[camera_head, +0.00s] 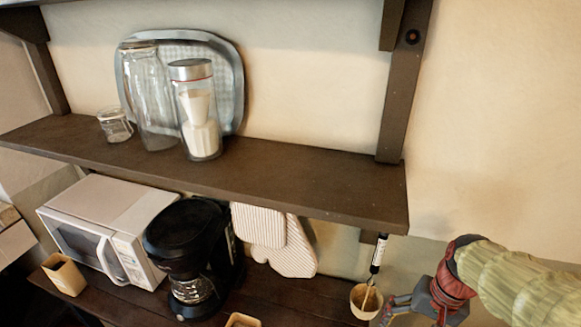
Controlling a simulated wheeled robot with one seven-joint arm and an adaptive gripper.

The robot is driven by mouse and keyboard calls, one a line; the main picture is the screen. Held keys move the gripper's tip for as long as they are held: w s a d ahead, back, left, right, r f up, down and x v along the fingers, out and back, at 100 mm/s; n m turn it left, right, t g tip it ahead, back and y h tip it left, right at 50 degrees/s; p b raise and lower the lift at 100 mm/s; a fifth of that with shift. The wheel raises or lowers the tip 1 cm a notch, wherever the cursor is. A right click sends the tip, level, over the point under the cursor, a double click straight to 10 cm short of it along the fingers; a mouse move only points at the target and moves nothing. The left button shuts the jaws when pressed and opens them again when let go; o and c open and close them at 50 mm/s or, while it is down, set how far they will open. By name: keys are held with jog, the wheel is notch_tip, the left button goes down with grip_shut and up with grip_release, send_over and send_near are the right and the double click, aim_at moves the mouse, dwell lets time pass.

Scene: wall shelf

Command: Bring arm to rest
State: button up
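My gripper (392,308) is at the lower right of the head view, below the right end of the wall shelf (290,172). My arm (525,285), with a yellowish sleeve-like cover and a red section near the wrist, reaches in from the right edge. The fingertips are close to a small tan cup (358,310) in the picture. I cannot tell whether they touch it, and the finger gap is too small to judge. No held object is clear.
The shelf bears a glass jar with white contents (203,140), a tall clear glass vessel (150,100), a small glass (114,125) and a tray (232,75). The right wall is bare.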

jog(key=s+a+r+n+t+h, duration=0.1)
jog(key=a+r+n+t, duration=0.4)
jog(key=a+r, duration=0.6)
jog(key=shift+s+r+n+b, duration=0.15)
jog(key=shift+s+n+b, duration=0.25)
jog(key=shift+s+n, duration=0.4)
jog(key=shift+w+a, duration=0.1)
jog(key=shift+w, duration=0.05)
dwell(3.5)
